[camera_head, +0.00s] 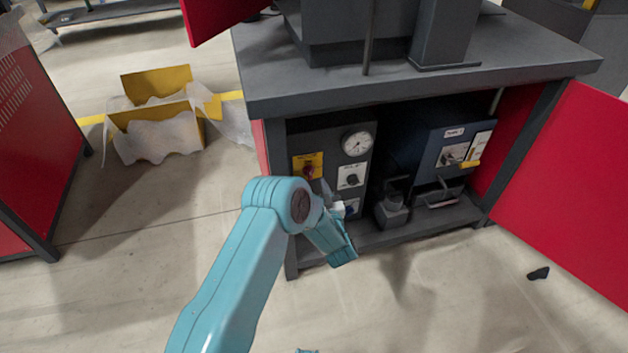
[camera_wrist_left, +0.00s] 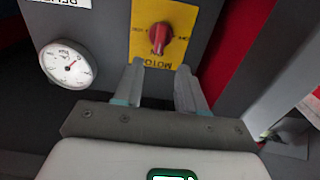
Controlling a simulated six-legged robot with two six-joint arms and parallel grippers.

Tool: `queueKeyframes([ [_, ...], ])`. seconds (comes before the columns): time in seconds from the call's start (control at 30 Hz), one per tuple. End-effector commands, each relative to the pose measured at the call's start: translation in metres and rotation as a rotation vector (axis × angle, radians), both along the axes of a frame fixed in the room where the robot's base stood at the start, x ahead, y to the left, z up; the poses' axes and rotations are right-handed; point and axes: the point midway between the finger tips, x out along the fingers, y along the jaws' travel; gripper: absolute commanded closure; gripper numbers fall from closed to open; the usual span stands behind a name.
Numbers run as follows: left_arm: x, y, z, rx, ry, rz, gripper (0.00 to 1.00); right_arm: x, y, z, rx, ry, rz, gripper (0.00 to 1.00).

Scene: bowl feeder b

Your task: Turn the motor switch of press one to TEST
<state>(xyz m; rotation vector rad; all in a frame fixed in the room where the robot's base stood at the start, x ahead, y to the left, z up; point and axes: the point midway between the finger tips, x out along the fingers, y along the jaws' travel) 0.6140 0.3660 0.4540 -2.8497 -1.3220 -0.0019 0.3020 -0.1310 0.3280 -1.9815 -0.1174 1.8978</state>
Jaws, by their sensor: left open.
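The motor switch (camera_head: 309,171) is a red knob on a yellow plate (camera_head: 299,159), at the left of the dark panel inside the open cabinet. In the left wrist view the red knob (camera_wrist_left: 160,34) shows close up and upside down, with the word MOTOR on its yellow plate (camera_wrist_left: 142,15). My left gripper (camera_wrist_left: 157,79) is open and empty. Its two fingers point at the plate, apart from each other, with the knob beyond their tips and roughly between them. In the head view the left gripper (camera_head: 328,190) is just below and right of the switch, partly hidden by its own wrist.
A round gauge (camera_head: 357,143) and a white plate with a black knob (camera_head: 351,177) sit right of the switch. A blue unit (camera_head: 430,150) stands farther right. The open red door (camera_head: 570,180) bounds the right side. The floor in front is mostly clear.

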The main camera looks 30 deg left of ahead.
Motion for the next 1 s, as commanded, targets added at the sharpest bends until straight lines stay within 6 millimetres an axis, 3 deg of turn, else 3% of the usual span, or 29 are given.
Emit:
queueKeyframes([
  [0.1, 0.017, 0.018, -0.003, 0.000, -0.004, 0.002, 0.60, 0.003, -0.002, -0.012, -0.002, -0.007, -0.007, 0.57],
  [0.3, 0.034, 0.035, -0.001, -0.001, -0.002, -0.001, 0.60, 0.009, -0.003, -0.019, -0.006, -0.027, -0.010, 0.57],
  [0.67, 0.040, 0.037, 0.000, -0.001, 0.001, -0.005, 0.60, 0.011, -0.003, -0.020, -0.007, -0.034, -0.010, 0.57],
  [0.8, 0.040, 0.037, 0.000, -0.001, 0.001, -0.005, 1.00, 0.011, -0.003, -0.020, -0.007, -0.034, -0.010, 0.57],
  [1.0, 0.040, 0.037, 0.000, 0.000, 0.003, -0.004, 1.00, 0.011, -0.003, -0.020, -0.006, -0.033, -0.010, 0.57],
])
